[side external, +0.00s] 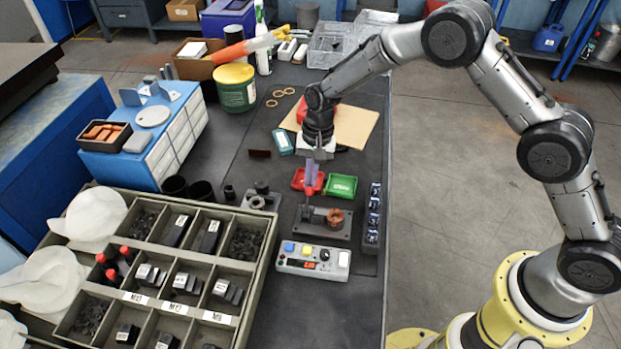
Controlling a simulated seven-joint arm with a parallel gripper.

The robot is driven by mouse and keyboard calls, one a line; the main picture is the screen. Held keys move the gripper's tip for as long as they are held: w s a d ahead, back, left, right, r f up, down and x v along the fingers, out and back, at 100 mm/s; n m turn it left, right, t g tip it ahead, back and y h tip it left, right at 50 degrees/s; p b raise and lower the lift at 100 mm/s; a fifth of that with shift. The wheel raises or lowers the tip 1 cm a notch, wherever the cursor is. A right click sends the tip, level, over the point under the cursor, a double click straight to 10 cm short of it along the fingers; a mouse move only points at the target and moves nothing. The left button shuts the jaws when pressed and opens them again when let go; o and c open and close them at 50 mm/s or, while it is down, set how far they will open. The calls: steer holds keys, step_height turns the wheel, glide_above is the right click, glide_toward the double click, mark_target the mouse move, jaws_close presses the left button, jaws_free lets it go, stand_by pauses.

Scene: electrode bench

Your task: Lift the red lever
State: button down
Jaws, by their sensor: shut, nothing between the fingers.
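My gripper (310,188) points down over the middle of the dark bench, its fingers shut with nothing between them. The fingertips are in front of a small red tray (299,181) and just above a dark fixture plate (325,231) that carries a copper-coloured round part (335,217). I cannot clearly make out the red lever. A small reddish patch shows at the fingertips, but I cannot tell whether it is a lever or the tray behind. A control box (340,274) with blue and yellow buttons, a small red part and a dark knob sits nearer the camera.
A green tray (342,186) is right of the red one. A dark strip of small blue-topped parts (373,215) stands at the bench's right edge. A compartment rack (257,292) fills the front left. A green tub (236,90) and a cardboard sheet (356,125) are farther back.

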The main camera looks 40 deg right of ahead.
mark_target(308, 190)
steer(key=shift+s+a+r, duration=0.15)
steer(key=shift+r, duration=0.05)
steer(key=shift+s+a+r+t+h, duration=0.3)
steer(key=shift+r+t+h, duration=0.25)
steer(key=shift+t+h, duration=0.25)
steer(key=shift+s+a+r+t+h, duration=0.6)
steer(key=shift+r+t+h, duration=0.1)
steer(key=shift+t+h, duration=0.25)
steer(key=shift+s+a+r+n+t+h, duration=0.15)
steer(key=shift+s+a+r+t+h, duration=0.1)
steer(key=shift+s+a+t+h, duration=0.25)
steer(key=shift+s+a+r+n+t+h, duration=0.2)
steer(key=shift+s+a+t+h, duration=0.1)
steer(key=shift+t+h, duration=0.35)
steer(key=shift+s+a+r+t+h, duration=0.25)
steer(key=shift+s+a+t+h, duration=0.45)
steer(key=shift+t+h, duration=0.35)
steer(key=shift+s+a, duration=0.2)
steer(key=shift+s, duration=0.2)
steer(key=shift+s+f, duration=0.1)
steer(key=v, duration=1)
steer(key=shift+a, duration=0.3)
steer(key=shift+d+f, duration=0.1)
